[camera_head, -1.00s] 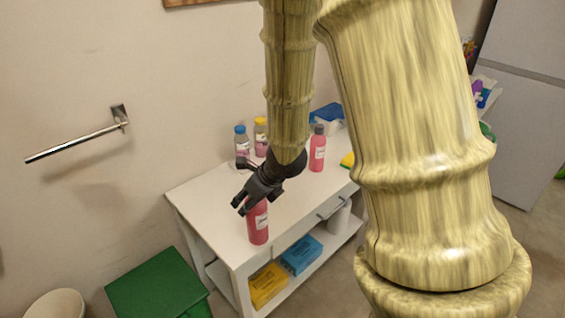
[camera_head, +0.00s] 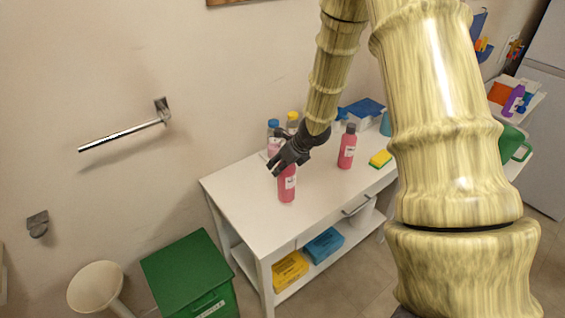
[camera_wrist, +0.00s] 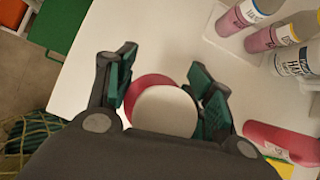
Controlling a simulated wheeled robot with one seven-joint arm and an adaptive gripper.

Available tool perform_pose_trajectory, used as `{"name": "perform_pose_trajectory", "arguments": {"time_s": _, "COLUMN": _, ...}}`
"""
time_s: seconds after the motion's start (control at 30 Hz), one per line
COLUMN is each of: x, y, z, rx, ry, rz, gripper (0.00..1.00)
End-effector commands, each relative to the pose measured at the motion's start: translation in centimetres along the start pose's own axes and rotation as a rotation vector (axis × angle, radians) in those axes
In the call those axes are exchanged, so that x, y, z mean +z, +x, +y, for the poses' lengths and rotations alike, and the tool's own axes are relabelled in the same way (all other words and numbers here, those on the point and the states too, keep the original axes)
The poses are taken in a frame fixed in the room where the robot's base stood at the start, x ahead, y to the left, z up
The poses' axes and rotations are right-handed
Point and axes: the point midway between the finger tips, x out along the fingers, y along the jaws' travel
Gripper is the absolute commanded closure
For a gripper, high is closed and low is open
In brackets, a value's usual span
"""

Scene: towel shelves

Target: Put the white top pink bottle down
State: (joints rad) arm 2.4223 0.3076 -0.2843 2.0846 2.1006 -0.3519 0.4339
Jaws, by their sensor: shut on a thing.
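The pink bottle (camera_head: 287,187) with a white label is upright at the front part of the white table (camera_head: 240,190). In the wrist view its round white top (camera_wrist: 163,108) sits between my two fingers, with pink showing around its edge. My gripper (camera_head: 279,170) is shut on the bottle's upper end and covers its top in the head view; it also shows in the wrist view (camera_wrist: 163,95). Whether the bottle's base touches the table I cannot tell for sure.
Another pink bottle with a dark cap (camera_head: 347,150) stands to the right, beside a yellow-green sponge (camera_head: 381,159). A blue-capped bottle (camera_head: 273,132) and a yellow-capped one (camera_head: 293,121) stand at the back. A green bin (camera_head: 185,270) is left of the table.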

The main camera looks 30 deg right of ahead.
Motion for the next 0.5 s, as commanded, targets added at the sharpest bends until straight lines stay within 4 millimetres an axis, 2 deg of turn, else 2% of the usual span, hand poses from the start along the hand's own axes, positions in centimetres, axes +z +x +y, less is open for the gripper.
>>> {"name": "perform_pose_trajectory", "arguments": {"time_s": 0.27, "x": 0.9, "y": 0.5, "z": -1.3, "rx": -0.002, "ry": 0.001, "rz": -0.001, "gripper": 1.00}}
{"name": "perform_pose_trajectory", "arguments": {"time_s": 0.5, "x": -0.2, "y": 2.2, "z": -1.3, "rx": 0.000, "ry": 0.000, "rz": 0.002, "gripper": 1.00}}
